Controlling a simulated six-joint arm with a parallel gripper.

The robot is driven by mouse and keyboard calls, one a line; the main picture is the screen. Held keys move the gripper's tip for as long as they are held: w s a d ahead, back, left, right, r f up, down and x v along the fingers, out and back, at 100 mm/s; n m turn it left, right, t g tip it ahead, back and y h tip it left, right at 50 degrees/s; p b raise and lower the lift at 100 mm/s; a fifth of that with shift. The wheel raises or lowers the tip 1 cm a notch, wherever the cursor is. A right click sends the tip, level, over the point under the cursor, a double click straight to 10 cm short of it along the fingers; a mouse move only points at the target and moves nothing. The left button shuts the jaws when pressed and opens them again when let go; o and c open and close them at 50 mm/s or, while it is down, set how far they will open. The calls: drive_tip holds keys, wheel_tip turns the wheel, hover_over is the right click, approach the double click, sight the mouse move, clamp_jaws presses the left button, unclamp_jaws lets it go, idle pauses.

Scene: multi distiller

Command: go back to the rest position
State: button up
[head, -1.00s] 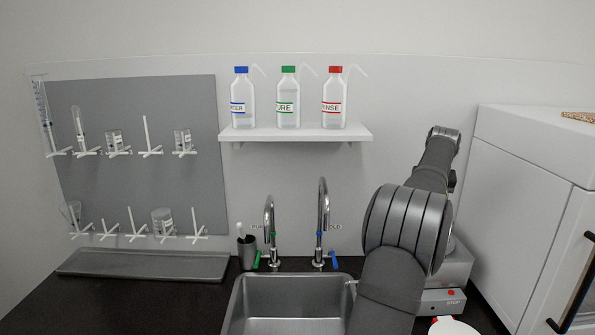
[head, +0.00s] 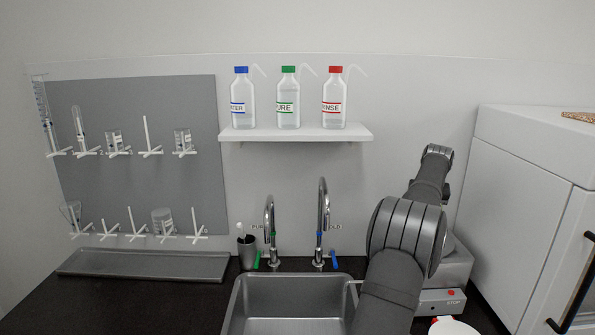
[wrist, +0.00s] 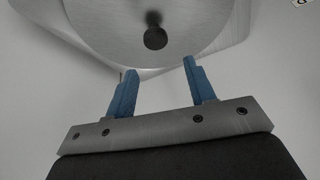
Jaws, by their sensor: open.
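My gripper (wrist: 157,75) shows in the wrist view with its two blue fingers apart and nothing between them. Past the fingertips is a round brushed-metal surface with a dark knob (wrist: 155,38) on it; the fingers look clear of the knob, though the exact distance cannot be told. In the head view my arm rises at the right of the sink and hides the gripper's fingers.
A metal box with a red STOP button (head: 450,294) stands behind my arm, partly hidden. Left of it are the sink (head: 295,278) and two taps. A shelf (head: 297,135) holds three bottles. A white cabinet (head: 520,175) stands at the right.

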drive_tip(key=s+d+r, duration=0.6)
drive_tip(key=s+r, duration=0.2)
drive_tip(key=s, duration=0.2)
drive_tip(key=s+f, duration=0.3)
drive_tip(key=s, duration=0.6)
drive_tip(key=s+d+f, duration=0.1)
drive_tip(key=s+f, duration=0.3)
drive_tip(key=s, duration=0.5)
drive_tip(key=s+d+f, duration=0.1)
drive_tip(key=s+f, duration=0.3)
drive_tip(key=s, duration=0.6)
drive_tip(key=shift+f, duration=0.2)
drive_tip(key=shift+o, duration=0.2)
drive_tip(key=shift+d, duration=0.1)
drive_tip(key=o, duration=1.1)
drive_tip(key=shift+w, duration=0.1)
drive_tip(key=shift+c, duration=0.2)
drive_tip(key=w+a+f+m+t+h, duration=0.1)
drive_tip(key=a+f+t+h, duration=0.2)
drive_tip(key=a, duration=1)
drive_tip(key=w+a+f+m+t+h, duration=0.2)
drive_tip(key=a+t, duration=0.2)
drive_tip(key=a, duration=0.9)
drive_tip(key=x, duration=1)
drive_tip(key=shift+s+f, duration=0.2)
drive_tip(key=shift+f, duration=0.1)
